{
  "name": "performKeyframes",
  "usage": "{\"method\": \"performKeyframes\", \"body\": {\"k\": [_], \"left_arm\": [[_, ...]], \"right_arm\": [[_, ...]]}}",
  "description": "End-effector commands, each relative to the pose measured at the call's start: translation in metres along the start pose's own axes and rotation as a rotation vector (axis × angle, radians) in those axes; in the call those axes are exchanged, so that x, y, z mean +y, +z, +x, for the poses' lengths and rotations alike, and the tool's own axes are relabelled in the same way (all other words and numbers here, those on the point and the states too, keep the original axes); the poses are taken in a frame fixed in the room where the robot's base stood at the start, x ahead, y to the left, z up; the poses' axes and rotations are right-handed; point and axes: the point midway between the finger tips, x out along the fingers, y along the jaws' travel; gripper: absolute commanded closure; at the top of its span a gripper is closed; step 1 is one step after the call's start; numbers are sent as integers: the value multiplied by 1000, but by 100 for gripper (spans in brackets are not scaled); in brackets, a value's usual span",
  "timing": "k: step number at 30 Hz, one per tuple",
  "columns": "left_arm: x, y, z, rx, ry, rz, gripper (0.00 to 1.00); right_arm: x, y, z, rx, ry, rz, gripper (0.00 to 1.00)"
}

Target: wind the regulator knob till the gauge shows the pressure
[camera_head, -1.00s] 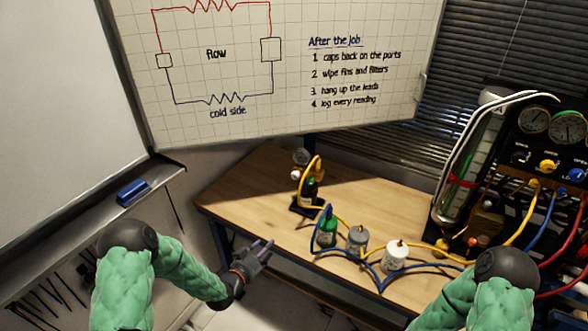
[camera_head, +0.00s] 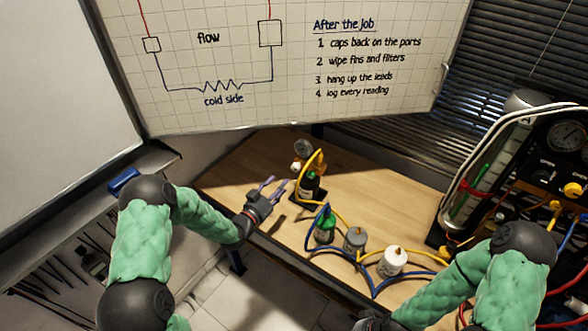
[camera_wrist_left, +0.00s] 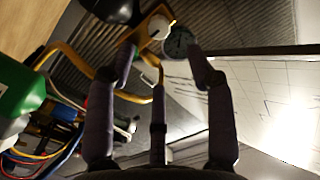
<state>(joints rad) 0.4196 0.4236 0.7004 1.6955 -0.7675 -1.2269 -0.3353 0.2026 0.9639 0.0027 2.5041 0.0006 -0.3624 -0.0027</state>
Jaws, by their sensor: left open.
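A small gauge (camera_head: 303,148) with a round dial stands on top of the regulator at the back of the wooden bench. A pale round knob (camera_head: 295,166) sits just below it, on its left side. In the left wrist view the dial (camera_wrist_left: 179,43) and the pale knob (camera_wrist_left: 160,27) show beyond the fingertips; the reading is too small to make out. My left gripper (camera_head: 277,186) is open and empty, its fingers pointing at the regulator, a short way left of it and apart from it. Only a dark part of my right gripper (camera_head: 372,322) shows at the bottom edge.
Green (camera_head: 325,228), grey (camera_head: 355,240) and white (camera_head: 393,261) canisters with hoses stand in front. A manifold rig (camera_head: 540,150) fills the right. The bench right of the regulator is clear.

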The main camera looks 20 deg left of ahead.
Motion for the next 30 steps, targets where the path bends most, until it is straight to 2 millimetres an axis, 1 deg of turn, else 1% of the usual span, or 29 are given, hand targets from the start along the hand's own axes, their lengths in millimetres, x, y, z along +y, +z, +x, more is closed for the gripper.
{"method": "performKeyframes", "body": {"k": [3,9,15,20,28,29,30], "left_arm": [[2,0,22,2,3,2,46],[2,0,57,1,2,0,46],[2,1,80,-1,2,0,46],[0,0,87,0,0,0,46],[0,0,88,-1,0,-1,46],[0,0,88,-1,0,-1,54],[0,0,88,-1,0,-1,66]], "right_arm": [[0,0,2,0,0,0,100],[1,-1,3,1,0,0,100],[2,-1,5,1,0,0,100],[2,-1,5,1,0,0,100],[2,-1,5,1,0,0,100],[2,-1,5,1,0,0,100],[2,-1,5,1,0,0,100]]}}
